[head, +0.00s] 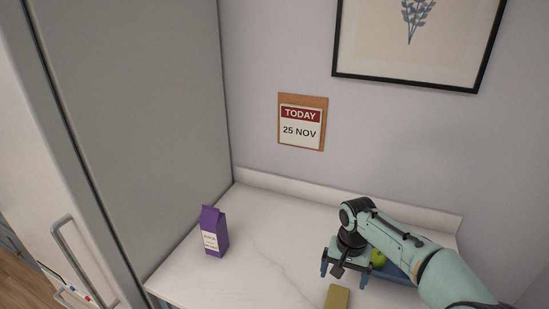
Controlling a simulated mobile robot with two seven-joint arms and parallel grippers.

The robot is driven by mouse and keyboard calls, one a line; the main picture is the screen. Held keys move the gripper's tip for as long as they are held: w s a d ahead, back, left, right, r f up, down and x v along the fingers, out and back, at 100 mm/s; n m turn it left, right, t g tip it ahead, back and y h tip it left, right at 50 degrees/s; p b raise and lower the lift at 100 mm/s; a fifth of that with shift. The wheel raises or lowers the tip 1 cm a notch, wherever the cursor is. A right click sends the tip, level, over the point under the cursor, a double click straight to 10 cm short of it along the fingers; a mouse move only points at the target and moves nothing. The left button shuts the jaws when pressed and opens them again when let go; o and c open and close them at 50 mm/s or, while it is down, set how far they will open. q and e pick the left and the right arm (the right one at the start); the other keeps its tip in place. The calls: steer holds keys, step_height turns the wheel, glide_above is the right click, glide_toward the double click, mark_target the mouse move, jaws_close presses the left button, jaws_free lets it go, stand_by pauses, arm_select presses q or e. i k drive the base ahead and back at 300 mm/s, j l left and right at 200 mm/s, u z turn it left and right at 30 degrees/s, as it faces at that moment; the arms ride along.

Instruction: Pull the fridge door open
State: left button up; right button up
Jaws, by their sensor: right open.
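The fridge stands at the left; its grey side (135,110) faces the counter. Its pale door (25,150) is seen at a steep angle and appears shut against the body, with a dark seam between them. A grey bar handle (65,255) is on the door front, low at the left edge of the picture. My right gripper (344,275) is open and points down over the counter at the lower right, far from the handle. It seems to hold nothing. My left gripper is not in view.
A purple carton (214,232) stands on the white counter (270,245) near the fridge side. A yellowish block (337,297) lies below my right gripper. A green fruit (378,258) and a blue tray (400,274) are partly hidden by my right arm. A calendar and picture hang on the wall.

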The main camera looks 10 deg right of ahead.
mark_target(48, 198)
steer(key=k+j, duration=0.2)
steer(key=j, duration=0.2)
steer(key=k+j, duration=0.2)
steer(key=j, duration=0.2)
steer(key=k+j, duration=0.2)
steer(key=j, duration=0.2)
